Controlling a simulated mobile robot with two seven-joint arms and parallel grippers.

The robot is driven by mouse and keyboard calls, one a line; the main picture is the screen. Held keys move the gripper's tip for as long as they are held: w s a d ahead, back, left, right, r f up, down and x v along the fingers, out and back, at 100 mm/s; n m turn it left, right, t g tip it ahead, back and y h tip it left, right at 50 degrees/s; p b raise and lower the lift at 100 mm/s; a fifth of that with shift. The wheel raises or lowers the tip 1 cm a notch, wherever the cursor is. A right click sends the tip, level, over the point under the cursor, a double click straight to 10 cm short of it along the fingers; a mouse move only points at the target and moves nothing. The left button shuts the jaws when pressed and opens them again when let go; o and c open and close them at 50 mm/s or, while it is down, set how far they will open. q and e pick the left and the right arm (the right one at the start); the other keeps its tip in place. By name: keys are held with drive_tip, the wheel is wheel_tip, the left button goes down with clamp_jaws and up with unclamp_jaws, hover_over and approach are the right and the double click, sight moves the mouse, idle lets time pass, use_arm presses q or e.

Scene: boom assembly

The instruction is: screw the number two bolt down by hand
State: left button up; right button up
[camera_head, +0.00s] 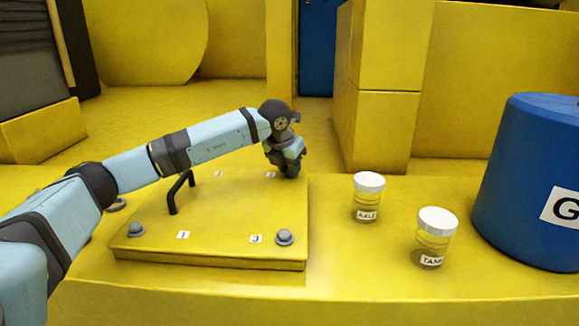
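A yellow plate (215,215) lies on the yellow deck with a black handle (179,190) standing on it. A grey bolt (136,229) is at its front left corner, with label 1 (183,235) to its right. Another bolt (285,237) is at the front right, beside label 3 (256,239). Two small labels near the back edge are too small to read. My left gripper (291,172) points down at the plate's back right corner. No bolt shows there; the gripper hides that spot. Its fingers are too small and dark to tell open from shut. My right gripper is out of view.
Two clear jars with white lids, labelled AXLE (368,198) and TANK (434,237), stand right of the plate. A large blue drum (530,180) stands at the far right. A yellow block (385,120) rises behind. The deck between plate and jars is clear.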

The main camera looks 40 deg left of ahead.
use_arm(q)
drive_tip(key=shift+c, duration=0.9)
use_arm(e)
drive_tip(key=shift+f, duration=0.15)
use_arm(q)
drive_tip(key=shift+a+m+h+p, duration=0.1)
drive_tip(key=shift+m+h+p, duration=0.25)
drive_tip(key=shift+m, duration=0.35)
drive_tip(key=m+h+p, duration=0.1)
drive_tip(key=m, duration=0.2)
drive_tip(key=shift+a+r, duration=0.1)
drive_tip(key=shift+r, duration=0.05)
drive_tip(key=m+h+p, duration=0.1)
drive_tip(key=m, duration=0.2)
drive_tip(key=shift+w+a+g, duration=0.1)
drive_tip(key=shift+g, duration=0.3)
drive_tip(key=shift+m+h+p, duration=0.45)
drive_tip(key=shift+m+p, duration=0.2)
drive_tip(key=shift+m, duration=0.45)
drive_tip(key=shift+w+a+m+g, duration=0.1)
drive_tip(key=shift+m+g, duration=0.4)
drive_tip(key=shift+m, duration=0.3)
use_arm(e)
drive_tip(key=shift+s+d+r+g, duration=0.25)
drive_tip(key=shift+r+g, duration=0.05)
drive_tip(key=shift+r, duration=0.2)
use_arm(q)
drive_tip(key=shift+p, duration=0.3)
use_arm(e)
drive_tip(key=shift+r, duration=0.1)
